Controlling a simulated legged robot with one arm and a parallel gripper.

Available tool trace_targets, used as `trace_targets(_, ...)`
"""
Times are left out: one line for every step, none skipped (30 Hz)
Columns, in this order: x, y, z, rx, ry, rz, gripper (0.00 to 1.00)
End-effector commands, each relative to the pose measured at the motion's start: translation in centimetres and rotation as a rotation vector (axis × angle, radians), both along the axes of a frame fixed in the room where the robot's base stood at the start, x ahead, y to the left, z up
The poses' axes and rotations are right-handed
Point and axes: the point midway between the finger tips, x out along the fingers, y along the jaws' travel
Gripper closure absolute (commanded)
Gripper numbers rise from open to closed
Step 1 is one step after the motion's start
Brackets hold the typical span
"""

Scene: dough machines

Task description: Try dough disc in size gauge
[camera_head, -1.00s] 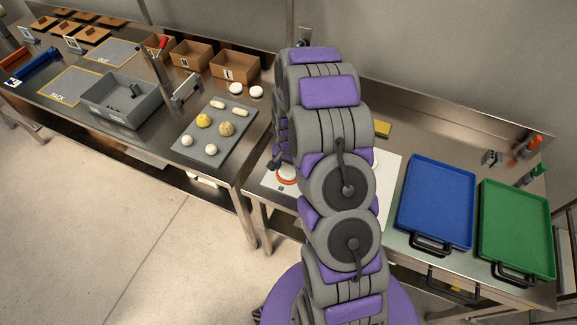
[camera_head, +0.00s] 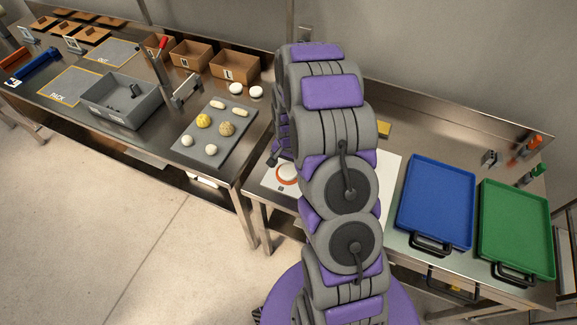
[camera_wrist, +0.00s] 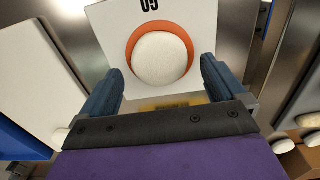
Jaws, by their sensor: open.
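A white dough disc (camera_wrist: 160,60) lies within the orange ring (camera_wrist: 188,43) of the white size gauge plate (camera_wrist: 202,17) in the wrist view. Orange shows above and beside the disc, and its near edge reaches the lower part of the ring. I cannot tell whether it lies flat. In the head view the orange ring (camera_head: 278,180) with white inside shows left of my arm. My gripper (camera_wrist: 160,78) is open, its blue fingers on either side of the disc and apart from it. In the head view my arm hides most of the gripper.
A grey board (camera_head: 190,146) with several dough pieces lies on the left table. A blue tray (camera_head: 437,200) and a green tray (camera_head: 515,228) lie at the right. A grey bin (camera_head: 120,118) and cardboard boxes (camera_head: 192,54) stand farther left. A yellow block (camera_head: 384,129) lies behind my arm.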

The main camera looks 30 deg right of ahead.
Motion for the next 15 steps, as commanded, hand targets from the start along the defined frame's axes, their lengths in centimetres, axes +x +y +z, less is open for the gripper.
trace_targets(0.1, 0.0, 1.1, -0.001, -0.003, 0.000, 0.03)
trace_targets(0.1, 0.0, 1.7, -0.001, -0.003, -0.001, 0.03)
trace_targets(0.1, 0.0, 2.5, -0.001, -0.003, -0.001, 0.03)
trace_targets(0.1, -0.1, 3.2, -0.001, -0.005, -0.001, 0.03)
trace_targets(0.2, -0.1, 3.9, -0.001, -0.006, 0.000, 0.03)
trace_targets(0.2, -0.1, 4.9, -0.001, -0.006, 0.000, 0.03)
trace_targets(0.2, -0.1, 5.6, -0.001, -0.005, 0.000, 0.03)
trace_targets(0.1, -0.1, 6.2, -0.001, -0.005, 0.000, 0.03)
trace_targets(0.2, -0.1, 7.1, -0.001, -0.005, 0.000, 0.03)
trace_targets(0.2, -0.1, 7.7, -0.001, -0.005, 0.000, 0.03)
trace_targets(0.2, -0.1, 8.4, -0.001, -0.005, 0.000, 0.03)
trace_targets(0.2, -0.1, 9.3, -0.002, -0.004, 0.000, 0.03)
trace_targets(0.2, -0.1, 10.0, -0.001, -0.003, -0.001, 0.03)
trace_targets(0.2, -0.1, 10.7, -0.001, -0.005, -0.001, 0.03)
trace_targets(0.3, -0.1, 11.5, -0.002, -0.007, -0.001, 0.03)
